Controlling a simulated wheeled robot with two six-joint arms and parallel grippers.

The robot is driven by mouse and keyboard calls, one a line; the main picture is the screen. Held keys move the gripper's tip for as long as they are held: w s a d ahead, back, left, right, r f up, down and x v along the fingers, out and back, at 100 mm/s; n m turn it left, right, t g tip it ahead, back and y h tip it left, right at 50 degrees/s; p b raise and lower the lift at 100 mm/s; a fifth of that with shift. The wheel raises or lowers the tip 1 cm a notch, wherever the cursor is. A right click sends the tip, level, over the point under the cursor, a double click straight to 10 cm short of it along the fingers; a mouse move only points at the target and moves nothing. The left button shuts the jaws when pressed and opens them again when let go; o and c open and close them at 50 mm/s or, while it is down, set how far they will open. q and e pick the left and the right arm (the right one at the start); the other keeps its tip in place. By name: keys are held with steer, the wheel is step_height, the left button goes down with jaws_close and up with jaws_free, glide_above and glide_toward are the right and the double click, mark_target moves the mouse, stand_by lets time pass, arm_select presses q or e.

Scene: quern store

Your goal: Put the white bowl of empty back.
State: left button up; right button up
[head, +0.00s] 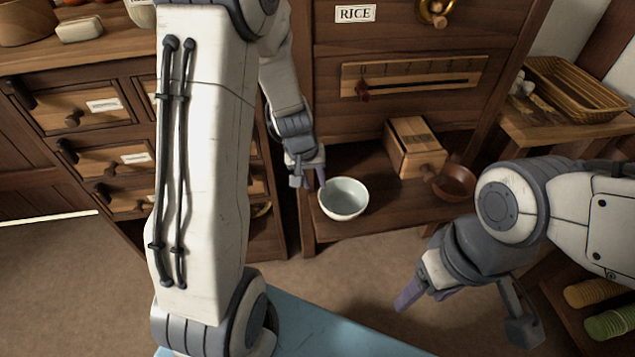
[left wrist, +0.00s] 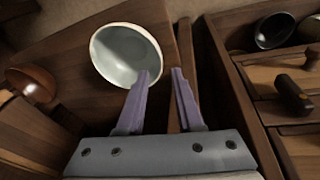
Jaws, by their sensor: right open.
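The white bowl (head: 343,198) stands upright on the low wooden shelf under the RICE cabinet, near its front left edge. It looks empty inside. My left gripper (head: 309,180) is at the bowl's left side. In the left wrist view, the left gripper (left wrist: 162,75) has its fingers parted; one fingertip overlaps the rim of the white bowl (left wrist: 122,52), the other is outside it. I cannot tell whether either touches. My right gripper (head: 425,295) is open and empty, low over the floor at the right.
A wooden box (head: 414,148) and a brown bowl (head: 455,182) stand on the shelf right of the white bowl. A slotted gauge (head: 415,75) is on the cabinet front above. A wicker basket (head: 575,90) sits on a side table. Drawers (head: 80,108) stand at the left.

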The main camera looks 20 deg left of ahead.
arm_select(q)
steer(key=s+d+r+m+g+h+p, duration=0.1)
steer(key=s+d+r+m, duration=0.2)
steer(key=s+d+r, duration=0.3)
steer(key=s+d+r+m+p, duration=0.1)
steer(key=s+d+r+m, duration=0.2)
steer(key=d+r, duration=0.35)
steer(key=s+d+r+m, duration=0.1)
steer(key=s+d+m, duration=0.1)
steer(key=s, duration=0.5)
steer(key=s+d+r+m+g, duration=0.1)
steer(key=s+d+r+m, duration=0.1)
steer(key=s, duration=0.5)
steer(key=shift+s+d+m+g+y, duration=0.3)
steer(key=shift+d+m+y, duration=0.1)
steer(key=shift+d+m, duration=0.45)
arm_select(e)
step_height(320, 180, up, 3)
steer(key=shift+f, duration=0.2)
arm_select(q)
steer(key=shift+w+r, duration=0.1)
arm_select(e)
steer(key=shift+r, duration=0.1)
